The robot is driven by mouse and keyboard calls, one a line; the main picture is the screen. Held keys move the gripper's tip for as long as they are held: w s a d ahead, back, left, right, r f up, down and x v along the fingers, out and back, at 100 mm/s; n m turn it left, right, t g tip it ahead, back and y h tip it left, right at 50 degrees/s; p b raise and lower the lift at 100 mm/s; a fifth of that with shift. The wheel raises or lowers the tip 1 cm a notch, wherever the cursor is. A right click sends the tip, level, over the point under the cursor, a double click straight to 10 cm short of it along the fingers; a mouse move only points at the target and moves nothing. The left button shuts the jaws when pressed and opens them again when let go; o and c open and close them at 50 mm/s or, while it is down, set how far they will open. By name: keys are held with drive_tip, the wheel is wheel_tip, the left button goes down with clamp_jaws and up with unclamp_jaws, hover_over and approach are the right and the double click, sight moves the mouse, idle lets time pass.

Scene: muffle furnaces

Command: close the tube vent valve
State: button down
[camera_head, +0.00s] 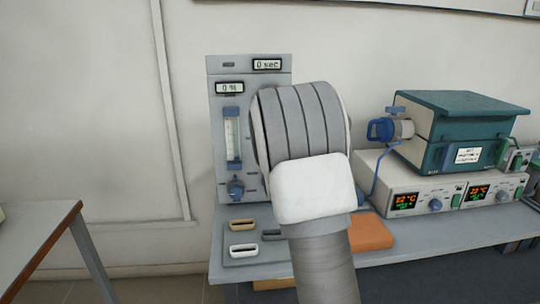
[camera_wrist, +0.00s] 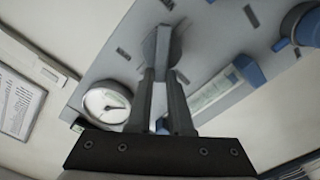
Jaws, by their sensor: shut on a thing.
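A grey upright panel (camera_head: 280,77) stands on the bench, with a flow tube (camera_head: 232,135) and a blue knob (camera_head: 236,187). My arm covers its right part in the head view, and my gripper is hidden there. In the wrist view my gripper (camera_wrist: 164,78) is shut on a grey valve handle (camera_wrist: 162,45) on the panel face. The handle shows between and beyond the fingertips. I cannot read a label that says which valve it is.
A round gauge (camera_wrist: 107,103) sits close to the fingers. Two small boats, tan (camera_head: 242,224) and white (camera_head: 243,250), lie on the bench by an orange block (camera_head: 372,235). A teal tube furnace (camera_head: 460,108) stands at right, and a table (camera_head: 38,232) at left.

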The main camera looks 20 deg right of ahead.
drive_tip(key=n+b, duration=0.2)
drive_tip(key=n, duration=0.1)
drive_tip(key=f+n+b, duration=0.1)
drive_tip(key=n+b, duration=0.2)
drive_tip(key=a+f+n+b, duration=0.1)
drive_tip(key=n+b, duration=0.1)
drive_tip(key=n, duration=0.2)
drive_tip(key=shift+w+b, duration=0.15)
drive_tip(key=shift+b, duration=0.25)
drive_tip(key=shift+n, duration=0.3)
drive_tip(key=c, duration=0.8)
unclamp_jaws()
drive_tip(key=p+v, duration=0.3)
drive_tip(key=v, duration=1.4)
drive_tip(key=shift+r, duration=0.1)
